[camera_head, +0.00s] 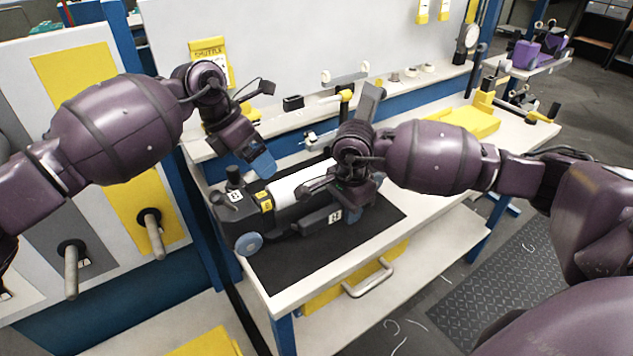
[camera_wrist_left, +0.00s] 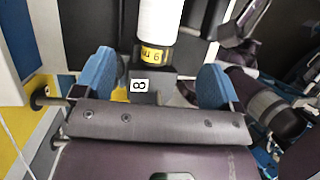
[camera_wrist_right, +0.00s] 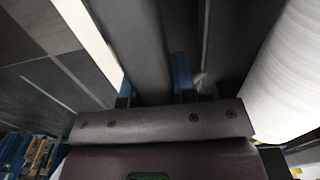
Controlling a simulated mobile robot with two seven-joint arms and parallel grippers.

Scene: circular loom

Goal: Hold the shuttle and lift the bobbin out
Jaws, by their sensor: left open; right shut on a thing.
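The dark shuttle (camera_head: 287,223) lies on a black mat (camera_head: 300,262) on the workbench. A white bobbin (camera_head: 290,188) lies along it; its right part is hidden behind my right gripper. My left gripper (camera_head: 262,164) is open and empty above the shuttle's left end. In the left wrist view the bobbin (camera_wrist_left: 160,18) and its yellow-labelled end (camera_wrist_left: 153,55) show ahead, between and beyond the blue fingers. My right gripper (camera_wrist_right: 153,82) is shut on a dark bar of the shuttle (camera_wrist_right: 140,40), with the bobbin (camera_wrist_right: 290,75) close beside it on the right.
A ledge (camera_head: 310,112) with small parts runs behind the shuttle. A yellow fixture (camera_head: 470,122) stands at the bench's far right. A yellow drawer with a metal handle (camera_head: 368,282) is below the front edge. A panel with pegs (camera_head: 150,225) stands at the left.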

